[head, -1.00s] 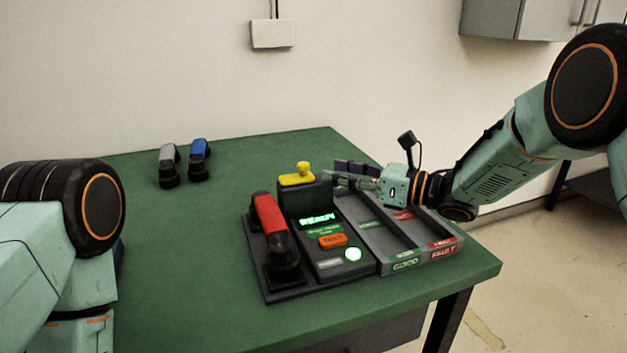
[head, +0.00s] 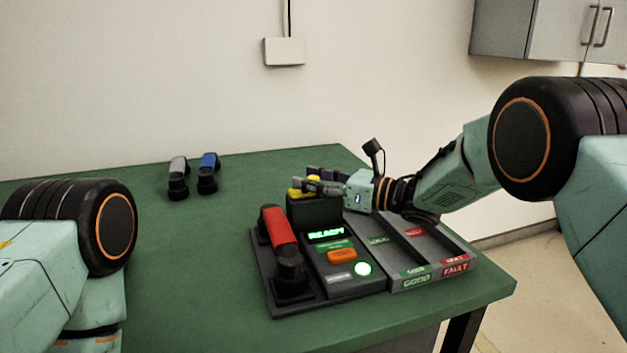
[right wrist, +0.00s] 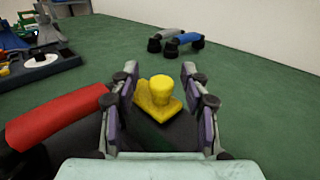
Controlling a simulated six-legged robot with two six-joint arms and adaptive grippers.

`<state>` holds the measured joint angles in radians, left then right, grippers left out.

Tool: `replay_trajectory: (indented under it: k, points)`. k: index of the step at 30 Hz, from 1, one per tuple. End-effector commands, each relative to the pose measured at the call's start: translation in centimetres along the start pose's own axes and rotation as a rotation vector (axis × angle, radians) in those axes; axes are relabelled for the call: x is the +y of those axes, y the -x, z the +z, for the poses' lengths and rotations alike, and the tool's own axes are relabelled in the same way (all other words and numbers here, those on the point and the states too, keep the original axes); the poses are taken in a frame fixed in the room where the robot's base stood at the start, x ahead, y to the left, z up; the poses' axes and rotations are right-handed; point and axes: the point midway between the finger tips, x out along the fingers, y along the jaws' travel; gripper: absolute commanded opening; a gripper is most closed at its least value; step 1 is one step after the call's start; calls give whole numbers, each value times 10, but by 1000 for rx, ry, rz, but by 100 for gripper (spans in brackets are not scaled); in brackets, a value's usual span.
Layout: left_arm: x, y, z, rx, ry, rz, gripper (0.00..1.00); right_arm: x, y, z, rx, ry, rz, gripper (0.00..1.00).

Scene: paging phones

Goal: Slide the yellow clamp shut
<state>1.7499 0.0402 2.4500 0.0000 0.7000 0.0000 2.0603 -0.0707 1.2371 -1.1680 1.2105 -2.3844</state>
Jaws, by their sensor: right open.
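The yellow clamp (head: 296,192) sits on top of the black block at the back of the test unit (head: 337,264), partly hidden in the head view by my right gripper (head: 322,184). In the right wrist view the clamp (right wrist: 159,96) shows as a yellow plate with a round knob, lying between the two open fingers (right wrist: 163,100). The fingers stand on both sides of the knob, with a gap on each side. My left gripper is not in view; only my left arm shows at the left.
A red phone handset (head: 279,232) lies in the unit left of the lit READY screen (head: 326,234). Sorting trays marked GOOD and FAULT (head: 428,252) stand at its right. A grey handset (head: 178,178) and a blue handset (head: 208,173) stand farther back.

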Motion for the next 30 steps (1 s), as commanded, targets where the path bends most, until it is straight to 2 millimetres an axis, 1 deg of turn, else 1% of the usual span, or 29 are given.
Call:
replay_trajectory:
  k: [2,18,19,30]
  points:
    - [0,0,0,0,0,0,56,-1,1,0,0,0,-1,46]
    - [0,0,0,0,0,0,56,-1,2,0,1,0,-1,1]
    - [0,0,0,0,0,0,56,-1,2,0,1,0,-1,0]
    - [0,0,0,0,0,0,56,-1,2,-1,2,0,-1,0]
